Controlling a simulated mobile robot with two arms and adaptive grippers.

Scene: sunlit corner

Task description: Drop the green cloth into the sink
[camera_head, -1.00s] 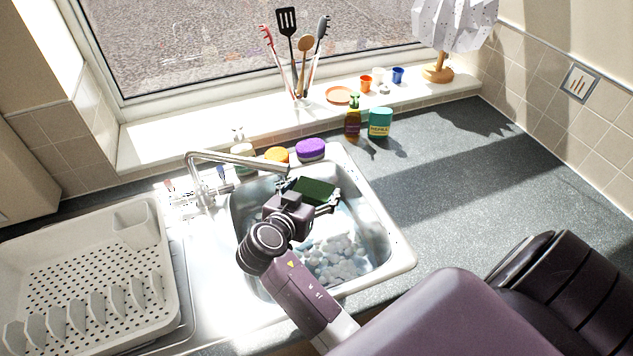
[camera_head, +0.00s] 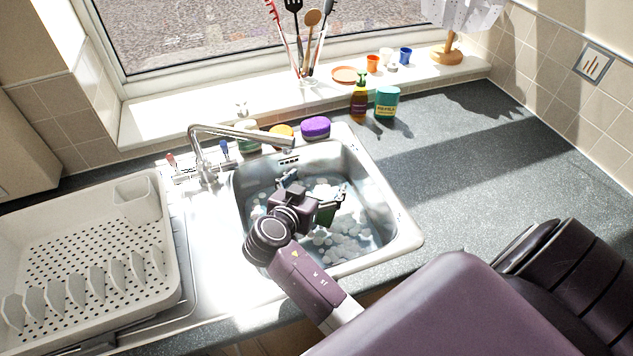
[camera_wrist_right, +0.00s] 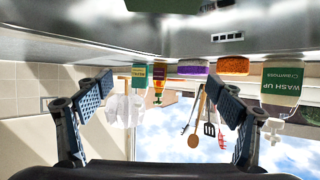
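My right gripper (camera_head: 314,186) is over the sink (camera_head: 385,190), its fingers spread wide apart. In the right wrist view the gripper (camera_wrist_right: 162,85) shows nothing between its fingers. The green cloth (camera_head: 327,213) is dark green and hangs or falls just below the gripper, inside the sink's outline, partly hidden by it. The cloth also shows at the top edge of the wrist view (camera_wrist_right: 163,5), clear of the fingers. I cannot tell whether it touches the foamy water (camera_head: 345,245). My left gripper is out of view.
A chrome tap (camera_head: 235,132) reaches over the sink's back left. A dish rack (camera_head: 90,225) stands left. Purple (camera_head: 316,127) and orange (camera_head: 282,132) sponges and a soap bottle (camera_head: 247,130) line the back rim. The counter (camera_head: 470,165) right of the sink is mostly clear.

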